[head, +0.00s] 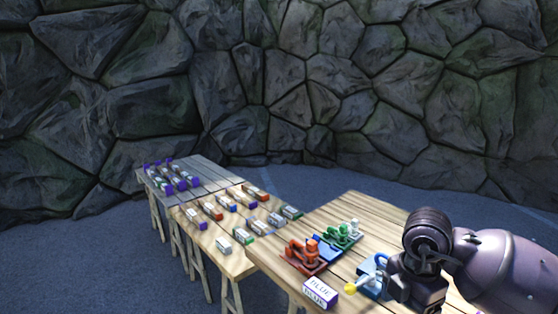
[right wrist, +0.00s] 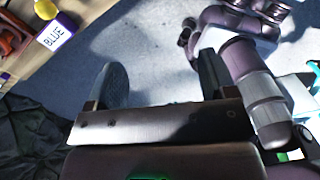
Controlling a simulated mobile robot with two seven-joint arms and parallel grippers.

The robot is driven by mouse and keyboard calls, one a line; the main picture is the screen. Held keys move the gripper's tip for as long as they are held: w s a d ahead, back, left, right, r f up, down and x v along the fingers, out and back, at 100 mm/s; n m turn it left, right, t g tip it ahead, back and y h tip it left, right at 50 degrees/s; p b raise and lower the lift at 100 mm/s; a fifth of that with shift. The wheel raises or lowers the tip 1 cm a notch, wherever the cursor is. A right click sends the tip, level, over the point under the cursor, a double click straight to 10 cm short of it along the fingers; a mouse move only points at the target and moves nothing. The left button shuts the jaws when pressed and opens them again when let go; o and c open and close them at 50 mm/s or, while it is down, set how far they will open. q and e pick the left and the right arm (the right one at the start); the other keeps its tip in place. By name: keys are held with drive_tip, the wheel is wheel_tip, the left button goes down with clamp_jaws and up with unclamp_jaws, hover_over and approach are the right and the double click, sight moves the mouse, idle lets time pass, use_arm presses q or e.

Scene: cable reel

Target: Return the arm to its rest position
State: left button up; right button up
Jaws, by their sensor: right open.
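My right arm (head: 500,265) comes in from the right in the head view and is bent over the near table's right side. Its fingers are hidden there. In the right wrist view my right gripper (right wrist: 162,80) is open and empty, with bare floor between its two dark fingers. My left gripper is not in the head view. A white box marked BLUE (head: 321,293) stands at the near table's front edge. It also shows at the upper left of the right wrist view (right wrist: 55,36), apart from the fingers.
The near wooden table (head: 345,211) holds a red device (head: 304,254), a green device (head: 342,236) and a blue device (head: 371,280) partly behind my arm. A middle table (head: 220,263) bears several small boxes; a grey table (head: 208,169) behind bears purple-ended items. Stone walls stand behind.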

drive_tip(key=a+r+n+y, duration=0.6)
drive_tip(key=a+n+y, duration=0.35)
drive_tip(key=a, duration=0.25)
drive_tip(key=w+a+r+t+y, duration=0.3)
drive_tip(key=r+t+y, duration=0.2)
drive_tip(key=r+y, duration=0.4)
drive_tip(key=w+d+f+m+t+h, duration=0.4)
drive_tip(key=d+f+m+t+h, duration=0.85)
drive_tip(key=m, duration=0.65)
drive_tip(key=s+d+f+m+g+h, duration=0.15)
drive_tip(key=s+f+m, duration=0.25)
drive_tip(key=f, duration=0.5)
drive_tip(key=s+d+f+m+g+h, duration=0.1)
drive_tip(key=s+d+f+m+h, duration=0.3)
drive_tip(key=f, duration=0.4)
drive_tip(key=s+d+f+m+g, duration=0.1)
drive_tip(key=s+f+m+g, duration=0.2)
drive_tip(key=s+f, duration=0.8)
drive_tip(key=s+m, duration=0.1)
drive_tip(key=s, duration=0.3)
drive_tip(key=shift+h, duration=0.35)
